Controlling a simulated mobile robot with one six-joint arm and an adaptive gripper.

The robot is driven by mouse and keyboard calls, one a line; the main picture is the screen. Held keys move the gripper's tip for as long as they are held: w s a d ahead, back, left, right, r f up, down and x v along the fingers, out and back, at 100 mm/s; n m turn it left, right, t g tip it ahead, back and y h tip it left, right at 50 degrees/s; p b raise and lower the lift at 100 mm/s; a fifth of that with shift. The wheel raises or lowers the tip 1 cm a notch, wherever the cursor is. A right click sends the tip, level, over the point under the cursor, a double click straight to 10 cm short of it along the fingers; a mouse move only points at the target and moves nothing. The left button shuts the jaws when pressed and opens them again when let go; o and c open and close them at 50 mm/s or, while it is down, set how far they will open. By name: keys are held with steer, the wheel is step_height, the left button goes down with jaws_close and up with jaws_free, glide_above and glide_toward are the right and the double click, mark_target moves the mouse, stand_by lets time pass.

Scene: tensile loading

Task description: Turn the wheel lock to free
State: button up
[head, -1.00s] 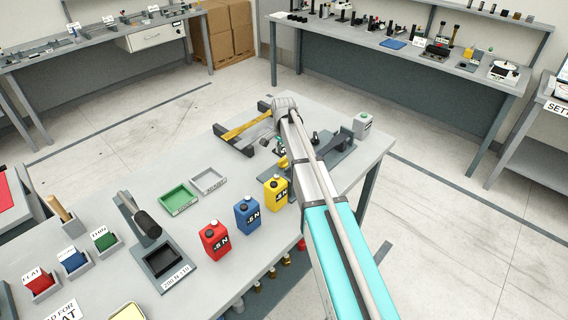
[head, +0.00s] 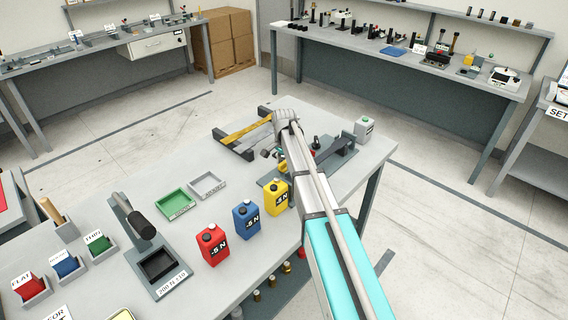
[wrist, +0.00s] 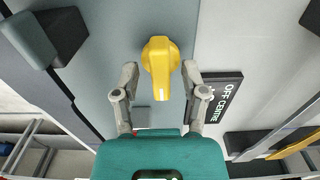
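A yellow knob (wrist: 160,60), which looks like the wheel lock, stands on a blue-grey plate (wrist: 110,20) in the wrist view. Its handle points down toward my gripper's body and has a pale mark at its end. My gripper (wrist: 160,72) is open, with one finger on each side of the knob. A gap shows between the knob and each finger, and nothing is held. In the head view my gripper (head: 272,152) is over the far part of the near bench, and my arm hides most of the fixture (head: 335,152) there.
A black "OFF CENTRE" label (wrist: 216,98) lies right of the knob. A frame with a yellow bar (head: 246,131) is left of my gripper. A grey container (head: 364,129) stands at the right edge.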

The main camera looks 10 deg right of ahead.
jaws_close()
steer(key=shift+n, duration=0.4)
steer(key=n, duration=0.3)
steer(key=shift+a, duration=0.1)
steer(key=n, duration=0.4)
steer(key=shift+n, duration=0.4)
steer(key=n, duration=0.4)
steer(key=shift+s+n, duration=0.1)
steer(key=shift+n, duration=0.2)
steer(key=n, duration=0.4)
steer(key=shift+n, duration=0.3)
